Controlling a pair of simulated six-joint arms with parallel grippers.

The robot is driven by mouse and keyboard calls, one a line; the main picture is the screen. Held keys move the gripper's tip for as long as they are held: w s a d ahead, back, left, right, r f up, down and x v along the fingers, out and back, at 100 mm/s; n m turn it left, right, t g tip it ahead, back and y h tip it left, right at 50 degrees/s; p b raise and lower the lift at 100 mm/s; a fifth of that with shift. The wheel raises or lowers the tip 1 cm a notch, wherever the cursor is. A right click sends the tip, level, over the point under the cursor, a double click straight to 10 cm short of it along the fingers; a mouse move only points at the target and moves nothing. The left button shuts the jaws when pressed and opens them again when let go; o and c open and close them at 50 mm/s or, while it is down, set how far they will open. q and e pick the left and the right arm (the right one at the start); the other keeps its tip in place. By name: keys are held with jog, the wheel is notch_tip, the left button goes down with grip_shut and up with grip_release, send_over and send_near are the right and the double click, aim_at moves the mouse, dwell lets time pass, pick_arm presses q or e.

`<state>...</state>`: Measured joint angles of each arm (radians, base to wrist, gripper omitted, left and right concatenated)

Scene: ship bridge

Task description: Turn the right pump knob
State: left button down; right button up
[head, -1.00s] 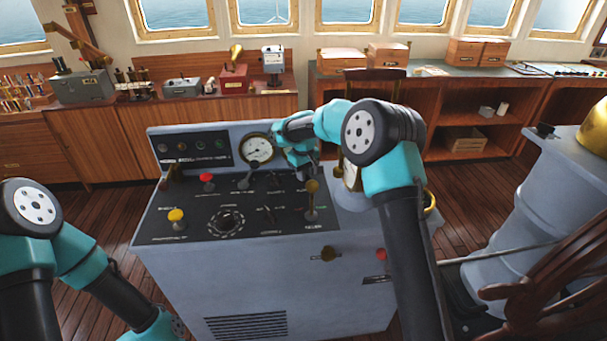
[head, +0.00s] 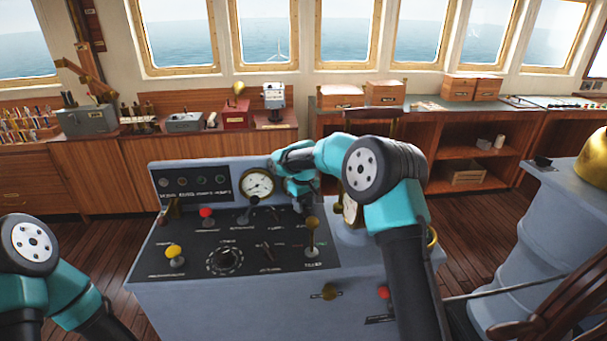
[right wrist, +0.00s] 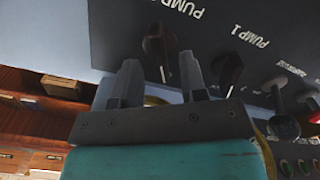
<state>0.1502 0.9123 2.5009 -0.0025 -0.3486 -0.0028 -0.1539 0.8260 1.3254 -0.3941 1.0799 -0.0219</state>
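The grey control console (head: 205,298) stands ahead of me with a black sloped panel. In the right wrist view, the right pump knob (right wrist: 157,42), dark and labelled PUMP 2, sits on the panel between and just beyond the fingertips. My right gripper (right wrist: 158,66) is open, one finger on each side of this knob; I cannot tell whether either touches it. The left pump knob (right wrist: 229,70), labelled PUMP 1, is outside the fingers, close to one of them. In the head view my right gripper (head: 303,206) is partly hidden and covers the right knob. My left gripper is out of view.
A round gauge (head: 257,184) is beside my right arm. A brass-topped lever (head: 312,235) rises close to the gripper. A red knob (head: 207,213), a yellow knob (head: 174,252) and a dial (head: 225,259) are further left. A ship's wheel (head: 560,305) is at right.

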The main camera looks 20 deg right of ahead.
notch_tip(320, 180, up, 15)
jog(key=shift+r, duration=0.15)
dwell(0.4)
